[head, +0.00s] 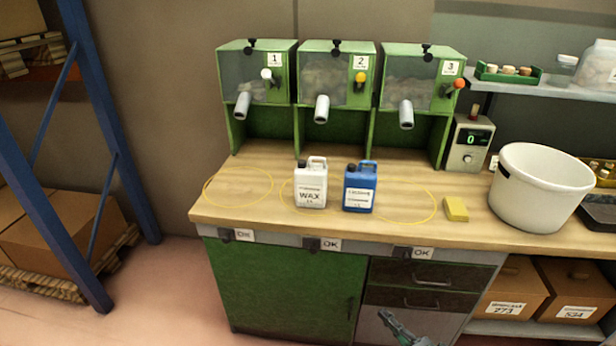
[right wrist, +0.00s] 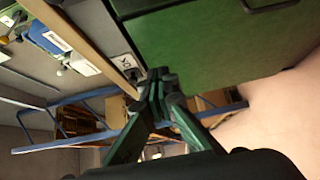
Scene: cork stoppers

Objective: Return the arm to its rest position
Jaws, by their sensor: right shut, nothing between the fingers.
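My right gripper (head: 388,316) is low in front of the workbench's drawers, at the bottom of the head view. It is shut and empty. In the right wrist view its fingers (right wrist: 156,78) meet near the bench's front edge, and this view looks tilted. My left gripper is not in view. The workbench (head: 243,218) carries a white WAX jug (head: 311,190) and a blue jug (head: 359,190), both upright and capped. Three green dispensers numbered 1 (head: 254,92), 2 (head: 331,95) and 3 (head: 413,98) stand behind them.
A white bucket (head: 540,190), a yellow block (head: 456,209) and a small display box (head: 469,143) are on the bench's right. Boxes (head: 513,289) sit on the lower shelf. A blue rack (head: 97,170) stands at left. The floor (head: 170,290) between rack and bench is clear.

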